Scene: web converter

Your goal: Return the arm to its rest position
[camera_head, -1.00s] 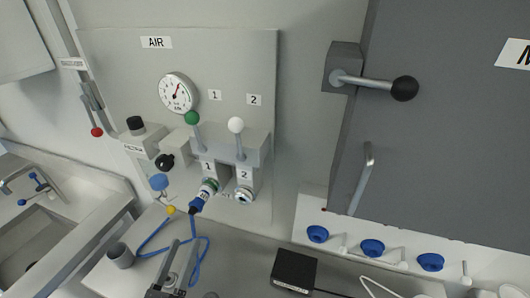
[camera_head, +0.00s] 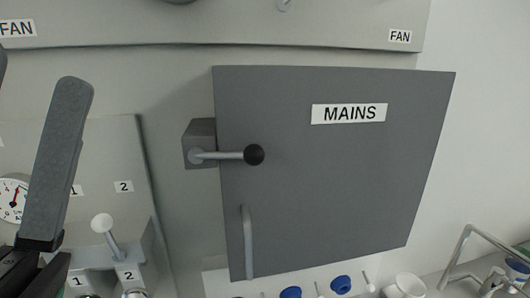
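A gripper of mine, taken as my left gripper (camera_head: 36,80), rises at the left edge of the head view, close to the camera. One long grey finger stands up and leans slightly right. Part of what looks like the other finger shows at the picture edge, with a clear gap between them. Nothing is seen held in the gap. The gripper is in front of the air panel (camera_head: 110,150) and hides part of it. My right gripper is not in view.
A grey MAINS cabinet (camera_head: 330,220) with a black-knobbed lever (camera_head: 254,154) and a bar handle (camera_head: 247,240) fills the middle. A white-knobbed valve lever (camera_head: 102,223) stands left of it. Blue knobs (camera_head: 340,284) and a white cup (camera_head: 405,286) are below. A FAN-labelled panel (camera_head: 260,28) overhangs above.

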